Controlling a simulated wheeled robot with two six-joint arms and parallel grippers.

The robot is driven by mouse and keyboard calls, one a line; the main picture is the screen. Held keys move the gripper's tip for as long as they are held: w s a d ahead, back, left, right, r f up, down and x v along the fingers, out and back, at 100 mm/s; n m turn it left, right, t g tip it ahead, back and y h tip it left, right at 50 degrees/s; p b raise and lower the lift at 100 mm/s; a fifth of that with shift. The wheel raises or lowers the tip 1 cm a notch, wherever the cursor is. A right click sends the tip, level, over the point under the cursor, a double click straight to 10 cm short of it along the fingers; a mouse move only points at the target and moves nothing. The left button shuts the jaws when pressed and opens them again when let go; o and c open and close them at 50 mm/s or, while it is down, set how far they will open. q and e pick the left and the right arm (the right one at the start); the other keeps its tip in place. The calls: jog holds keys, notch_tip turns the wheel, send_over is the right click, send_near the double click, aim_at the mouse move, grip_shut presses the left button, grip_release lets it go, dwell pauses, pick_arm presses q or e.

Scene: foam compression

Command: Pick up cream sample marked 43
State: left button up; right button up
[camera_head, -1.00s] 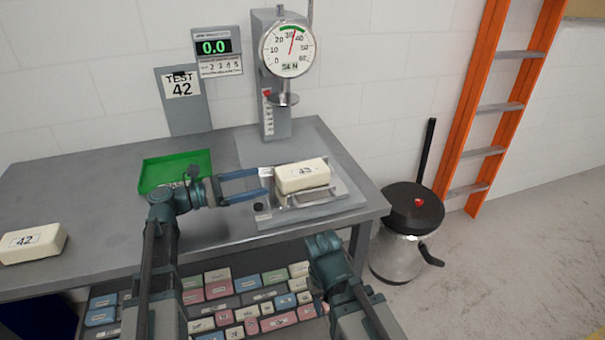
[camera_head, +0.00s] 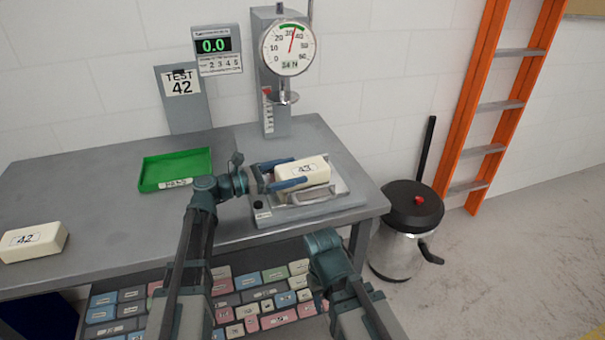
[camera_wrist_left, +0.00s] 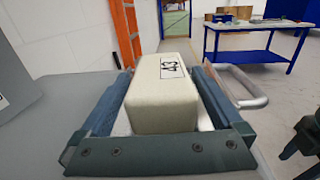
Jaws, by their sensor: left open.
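The cream sample marked 43 (camera_head: 303,170) rests on the metal plate of the press (camera_head: 316,205). My left gripper (camera_head: 288,174) reaches in from the left, with one finger on the far side of the sample and one on the near side. In the left wrist view the sample (camera_wrist_left: 163,98) lies between the two blue fingers, which are open, with a gap visible at least on one side. My right gripper is hidden or out of the picture; only the right arm (camera_head: 330,262) shows in front of the bench.
A metal handle (camera_head: 308,195) runs along the plate's near side. The press column with its dial (camera_head: 288,49) stands behind. A green tray (camera_head: 176,168) and a cream sample marked 42 (camera_head: 33,242) lie left on the grey bench (camera_head: 95,190). Several coloured samples sit on a shelf below.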

aim_at(300, 167)
pick_arm(q)
jog(key=x, duration=0.2)
jog(key=shift+w+d, duration=0.1)
jog(key=shift+d, duration=0.25)
jog(key=shift+c, duration=0.3)
jog(key=c, duration=1)
jog(key=shift+r, duration=0.2)
jog(key=shift+r+p, duration=0.25)
jog(key=shift+p, duration=0.1)
notch_tip(300, 167, up, 3)
jog(key=p, duration=0.3)
jog(key=s+d, duration=0.3)
jog(key=d, duration=0.1)
jog(key=s+d, duration=0.4)
jog(key=s+d+r+p, duration=0.1)
jog(key=s+d, duration=0.2)
jog(key=d, duration=0.1)
jog(key=shift+s+r, duration=0.1)
jog(key=shift+s, duration=0.25)
